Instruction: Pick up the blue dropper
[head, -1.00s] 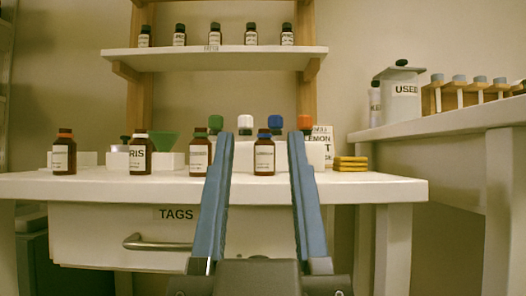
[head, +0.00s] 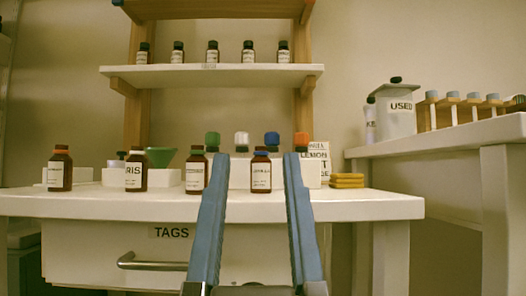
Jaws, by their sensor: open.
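The blue dropper (head: 272,139) has a blue top and stands in a white block (head: 240,171) on the white table, in a row with a green dropper (head: 212,140), a white dropper (head: 241,140) and an orange dropper (head: 301,140). Its lower part is hidden behind a brown bottle with a blue collar (head: 261,172). My gripper (head: 257,160) is open and empty, its two blue fingers pointing ahead. In the picture, the blue dropper and that bottle show between the fingertips; I cannot tell the distance to them.
Brown bottles (head: 60,170), (head: 136,171) and (head: 195,172) stand along the table's front. A green funnel (head: 160,157) is at left, yellow pads (head: 347,181) at right. A shelf (head: 213,76) holds several bottles. The side table (head: 440,137) holds a USED jar (head: 396,112).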

